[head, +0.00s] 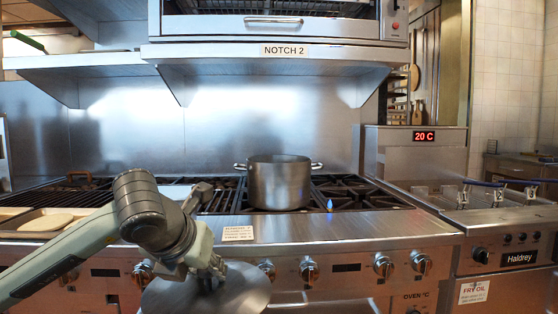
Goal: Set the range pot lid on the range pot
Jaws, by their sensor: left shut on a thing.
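The range pot (279,184) is a steel pot with two side handles, upright on the black burner grates. Its top shows no lid on it. My left gripper (208,278) is low at the front of the range, left of the pot and nearer to me. It is shut on the range pot lid (245,291), a round grey metal disc that hangs in front of the control knobs. The gripper hides the lid's knob, and the frame's bottom edge cuts off part of the lid. My right gripper is not in view.
A tray with a pale flat item (46,223) lies on the left. A small label card (238,233) is on the front ledge, and a blue flame (329,205) shows right of the pot. A fryer (480,200) stands at right. A steel shelf (272,62) overhangs the back.

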